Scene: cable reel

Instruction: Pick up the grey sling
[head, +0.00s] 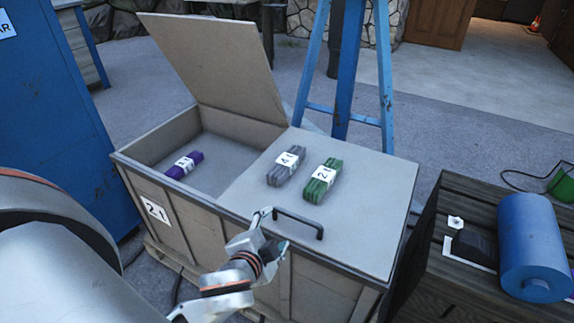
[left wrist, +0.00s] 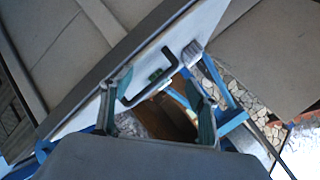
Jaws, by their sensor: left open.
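The grey sling (head: 286,166) is a folded bundle with a white numbered label. In the head view it lies on the closed right lid (head: 352,205) of a large crate, beside the green sling (head: 321,181) and apart from it. My left gripper (head: 264,213) is by the front edge of that lid, close to the left end of the black handle (head: 299,221), short of the grey sling. In the left wrist view my left gripper (left wrist: 160,75) has its fingers spread and the handle (left wrist: 148,88) shows beyond them. I cannot tell whether the gripper touches the handle.
The crate's left lid (head: 219,67) stands open. A purple sling (head: 185,165) lies in that compartment. Blue stand legs (head: 349,75) rise behind the crate. A dark wooden box (head: 444,215) with a blue cylinder (head: 531,242) stands at right.

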